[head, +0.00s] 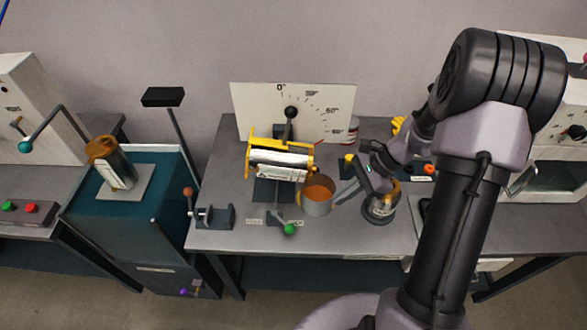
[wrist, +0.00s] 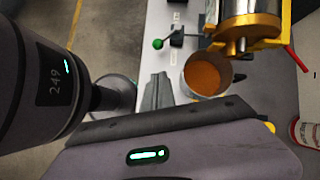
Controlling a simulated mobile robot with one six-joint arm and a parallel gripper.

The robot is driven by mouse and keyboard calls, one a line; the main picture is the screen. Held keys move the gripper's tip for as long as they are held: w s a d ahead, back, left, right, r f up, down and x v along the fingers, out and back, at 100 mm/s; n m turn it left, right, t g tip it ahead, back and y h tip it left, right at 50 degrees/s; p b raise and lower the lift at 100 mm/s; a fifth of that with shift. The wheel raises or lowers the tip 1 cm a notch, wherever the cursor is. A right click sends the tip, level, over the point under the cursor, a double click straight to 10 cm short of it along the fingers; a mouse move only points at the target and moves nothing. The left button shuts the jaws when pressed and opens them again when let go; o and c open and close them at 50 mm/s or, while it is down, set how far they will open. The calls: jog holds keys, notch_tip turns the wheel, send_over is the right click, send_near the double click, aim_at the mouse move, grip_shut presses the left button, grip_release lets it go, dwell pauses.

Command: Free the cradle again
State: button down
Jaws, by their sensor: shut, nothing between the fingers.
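The yellow cradle (head: 251,147) stands on the middle bench with a silver tube (head: 280,165) lying in it, slightly tilted. In the wrist view the tube (wrist: 247,8) shows its gold end cap at the top right. A grey pot (head: 318,207) with orange contents sits just right of and below the cradle; it also shows in the wrist view (wrist: 208,92). My gripper (head: 346,192) is shut and empty, beside the pot on its right. Its grey fingers (wrist: 158,90) appear left of the pot in the wrist view. I cannot tell whether they touch it.
A green-knobbed lever (head: 289,229) sticks out below the cradle. A dial board (head: 330,100) stands behind. A small clamp (head: 213,217) sits at the bench's left. Another copper-topped cylinder (head: 118,170) stands on the teal cabinet.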

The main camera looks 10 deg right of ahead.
aim_at(283, 222)
jog(key=shift+m+y, duration=0.3)
jog(key=shift+m, duration=0.2)
jog(key=b+x, duration=0.1)
jog(key=x, duration=0.3)
jog(key=d+f+b+x, duration=0.1)
jog(key=x, duration=0.3)
jog(key=d+b+x, duration=0.1)
jog(key=b+x, duration=0.1)
jog(key=x, duration=0.2)
jog(key=shift+s+f, duration=0.25)
jog(key=shift+f, duration=0.15)
jog(key=a, duration=0.1)
jog(key=a+b, duration=0.1)
jog(key=shift+w+a+f, duration=0.1)
jog(key=shift+a+f, duration=0.05)
jog(key=shift+a, duration=0.8)
